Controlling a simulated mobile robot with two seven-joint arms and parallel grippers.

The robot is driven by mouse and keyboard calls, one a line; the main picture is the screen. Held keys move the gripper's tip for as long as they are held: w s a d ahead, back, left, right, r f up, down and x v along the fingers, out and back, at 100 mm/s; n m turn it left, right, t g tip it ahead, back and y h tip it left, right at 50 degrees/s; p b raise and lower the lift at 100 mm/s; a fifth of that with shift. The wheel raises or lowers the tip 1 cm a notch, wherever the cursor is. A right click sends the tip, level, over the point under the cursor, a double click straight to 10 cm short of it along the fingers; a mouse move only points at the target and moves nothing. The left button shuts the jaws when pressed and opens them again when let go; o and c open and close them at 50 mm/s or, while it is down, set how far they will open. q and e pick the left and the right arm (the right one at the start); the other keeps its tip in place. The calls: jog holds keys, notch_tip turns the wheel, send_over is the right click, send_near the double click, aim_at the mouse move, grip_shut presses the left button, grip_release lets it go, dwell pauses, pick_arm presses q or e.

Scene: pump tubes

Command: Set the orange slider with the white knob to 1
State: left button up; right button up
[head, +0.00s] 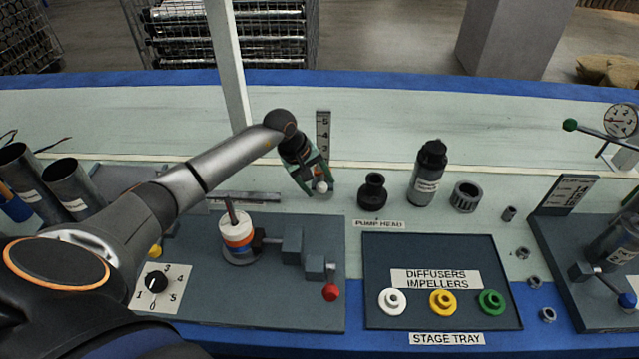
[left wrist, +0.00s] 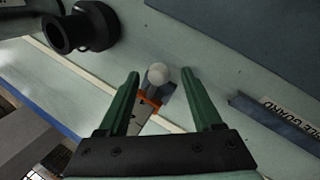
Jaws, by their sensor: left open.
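The upright scale plate (head: 323,130) of the slider stands near the back of the bench, with 5 and 4 readable at its top. The white knob (head: 321,187) is low on it. In the left wrist view the white knob (left wrist: 158,74) shows with the orange slider (left wrist: 150,102) behind it. My left gripper (head: 317,182) is open, and its green fingers lie on either side of the knob with gaps in the left wrist view (left wrist: 160,76). The fingers hide part of the lower scale, so I cannot read the slider's number. My right gripper is out of view.
A black pump head (head: 372,192) and a dark bottle (head: 428,175) stand just right of the slider. A base plate with a stacked shaft (head: 237,232) and a red knob (head: 331,292) lies in front. The stage tray (head: 440,255) is front right.

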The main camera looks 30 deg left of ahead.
pick_arm(q)
jog(key=p+v, duration=0.1)
jog(key=v, duration=1)
jog(key=shift+r, duration=0.15)
jog(key=shift+s, duration=0.1)
